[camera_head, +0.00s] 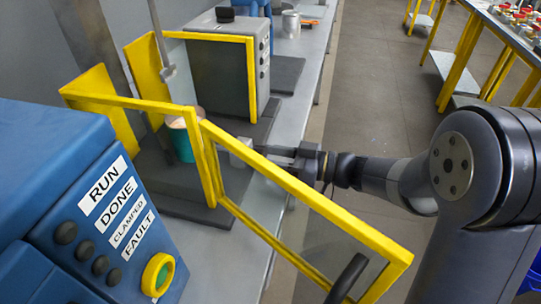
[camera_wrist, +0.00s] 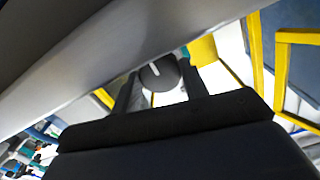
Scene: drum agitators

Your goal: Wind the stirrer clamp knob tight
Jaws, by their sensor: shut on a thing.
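The clamp knob (camera_wrist: 158,74) is a dark round knob with a white line on its face, seen in the wrist view. The fingers of my gripper (camera_wrist: 160,86) stand on either side of it and are shut on it. In the head view my gripper (camera_head: 272,153) reaches in from the right, partly behind the yellow guard frame, towards a light grey block (camera_head: 240,152). The knob itself cannot be made out there. A teal can (camera_head: 181,142) stands left of the block, with a grey stirrer rod (camera_head: 161,45) above it.
The yellow-framed guard door (camera_head: 300,195) stands open, close to my arm, with a black handle (camera_head: 347,278). A blue control panel (camera_head: 105,220) carries RUN, DONE, CLAMPED and FAULT labels; its lamps look dark. A grey machine (camera_head: 225,70) stands behind. The aisle floor (camera_head: 375,80) is clear.

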